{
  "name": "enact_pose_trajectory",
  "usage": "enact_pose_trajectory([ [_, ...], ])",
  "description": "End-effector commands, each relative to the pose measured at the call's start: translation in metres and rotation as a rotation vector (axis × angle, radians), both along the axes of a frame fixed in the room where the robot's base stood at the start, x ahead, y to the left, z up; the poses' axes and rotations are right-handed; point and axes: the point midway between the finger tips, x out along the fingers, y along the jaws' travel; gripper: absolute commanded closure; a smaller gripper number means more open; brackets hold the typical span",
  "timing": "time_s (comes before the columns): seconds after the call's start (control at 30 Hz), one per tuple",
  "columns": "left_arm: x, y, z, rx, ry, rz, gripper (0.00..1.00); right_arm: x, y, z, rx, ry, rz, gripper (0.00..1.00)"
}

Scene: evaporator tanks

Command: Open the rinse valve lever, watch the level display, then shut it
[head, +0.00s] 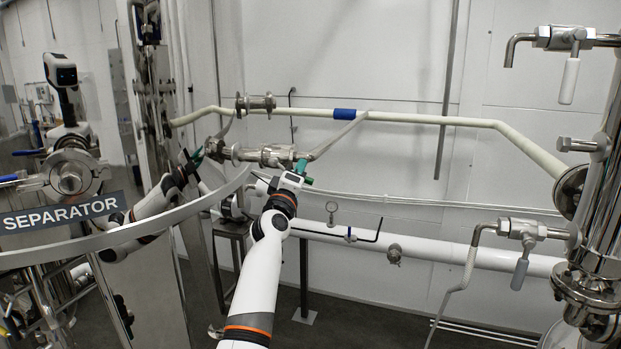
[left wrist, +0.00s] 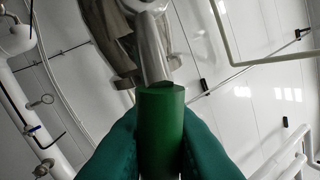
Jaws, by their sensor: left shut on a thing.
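My left gripper (head: 300,168) is shut on the green-sleeved end of the rinse valve lever (left wrist: 162,125), just right of a steel valve body on the pale pipe. In the left wrist view, its teal fingers (left wrist: 160,150) press both sides of the sleeve, and the bare steel of the lever runs up towards blurred steel fittings. How far the lever is turned is hard to tell. A white device with a dark face (head: 60,70) stands at the upper left. I cannot tell if it is the level display, and no reading shows. My right gripper is not in view.
A shiny curved rim (head: 130,232) with a SEPARATOR label (head: 62,214) crosses the left; an arm shape behind it looks like a reflection. A white pipe (head: 450,253) runs below my gripper. A steel column with handled valves (head: 568,82) stands at the right.

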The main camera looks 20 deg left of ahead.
Motion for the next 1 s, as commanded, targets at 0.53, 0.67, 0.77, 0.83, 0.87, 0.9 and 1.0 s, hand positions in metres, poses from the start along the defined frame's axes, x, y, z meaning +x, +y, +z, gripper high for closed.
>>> enact_pose_trajectory([
  [0.53,0.0,0.001,0.026,-0.332,-0.047,-0.006,1.0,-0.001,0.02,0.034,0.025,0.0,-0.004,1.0],
  [0.67,0.0,0.001,0.027,-0.361,-0.053,-0.006,1.0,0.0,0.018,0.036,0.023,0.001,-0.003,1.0],
  [0.77,0.0,0.002,0.027,-0.372,-0.055,-0.005,1.0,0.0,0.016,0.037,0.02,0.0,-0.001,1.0],
  [0.83,0.0,0.002,0.028,-0.375,-0.055,-0.006,1.0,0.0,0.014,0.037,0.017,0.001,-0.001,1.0],
  [0.87,0.0,0.002,0.028,-0.375,-0.056,-0.005,1.0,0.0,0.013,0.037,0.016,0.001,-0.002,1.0],
  [0.9,0.0,0.002,0.028,-0.376,-0.056,-0.005,1.0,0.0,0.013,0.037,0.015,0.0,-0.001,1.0],
  [1.0,0.0,0.002,0.028,-0.376,-0.056,-0.005,1.0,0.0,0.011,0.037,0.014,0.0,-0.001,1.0],
])
